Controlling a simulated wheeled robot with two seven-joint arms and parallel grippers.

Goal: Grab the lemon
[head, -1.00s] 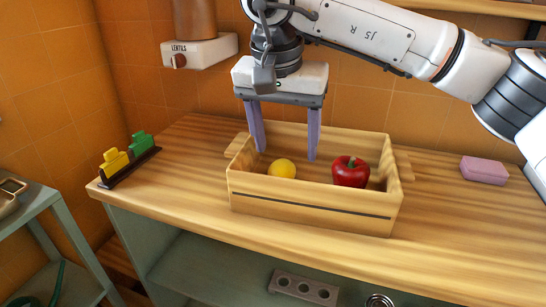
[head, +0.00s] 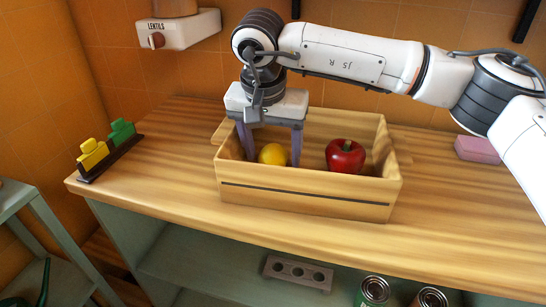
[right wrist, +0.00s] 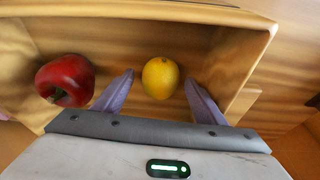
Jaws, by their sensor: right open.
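The yellow lemon (head: 273,154) lies in the left part of a wooden crate (head: 300,193) on the counter. My right gripper (head: 272,160) is open and lowered into the crate, with its purple fingers on either side of the lemon. In the right wrist view the lemon (right wrist: 160,77) sits between and just ahead of the two fingertips (right wrist: 165,82), with a gap on both sides. A red apple (head: 345,156) lies in the right part of the crate; it also shows in the right wrist view (right wrist: 65,80). My left gripper is not in view.
The crate walls stand close around my right gripper. A dark rack with a yellow and a green piece (head: 108,148) is at the counter's left end. A pink block (head: 477,149) lies right of the crate. A lentils dispenser (head: 178,29) hangs on the wall.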

